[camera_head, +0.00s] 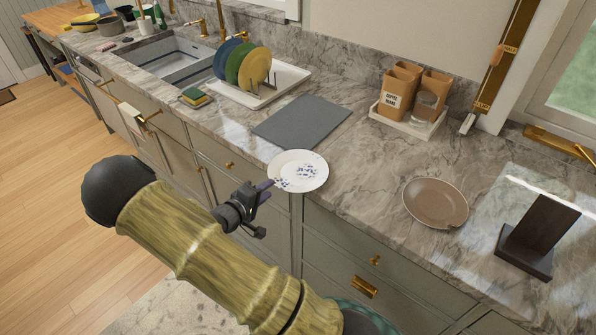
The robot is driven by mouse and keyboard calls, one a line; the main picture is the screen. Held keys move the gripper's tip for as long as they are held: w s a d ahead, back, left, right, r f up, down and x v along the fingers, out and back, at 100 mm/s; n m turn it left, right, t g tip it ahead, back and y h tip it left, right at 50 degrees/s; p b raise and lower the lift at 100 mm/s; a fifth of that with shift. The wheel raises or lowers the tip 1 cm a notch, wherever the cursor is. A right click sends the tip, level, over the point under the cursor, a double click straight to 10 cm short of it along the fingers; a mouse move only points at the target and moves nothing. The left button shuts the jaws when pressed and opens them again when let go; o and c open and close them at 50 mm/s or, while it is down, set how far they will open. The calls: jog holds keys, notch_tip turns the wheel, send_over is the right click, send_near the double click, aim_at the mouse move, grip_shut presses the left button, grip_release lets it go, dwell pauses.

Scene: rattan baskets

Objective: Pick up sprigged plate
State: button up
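The sprigged plate (300,166) is white with small blue flower sprigs. It lies near the front edge of the marble counter, and its near rim appears to reach the edge. My gripper (264,209) is in front of the counter, just left of and below the plate in the picture. Its two dark fingers are spread apart with nothing visible between them. The upper finger comes close to the plate's near left rim; I cannot tell whether they touch.
A brown plate (435,203) lies to the right, near a dark stand (538,236). A grey mat (302,122) lies behind the sprigged plate. A white rack tray (290,82) holds colored plates beside the sink (168,60). Canisters stand on a white tray (408,123) at the back.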

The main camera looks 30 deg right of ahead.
aim_at(279, 180)
jog(key=shift+x, duration=1.05)
jog(key=shift+w, duration=0.1)
jog(key=p+x, duration=0.1)
jog(key=x, duration=0.4)
jog(key=shift+w, duration=0.1)
jog(key=shift+c, duration=0.4)
jog(key=shift+r, duration=0.1)
grip_shut()
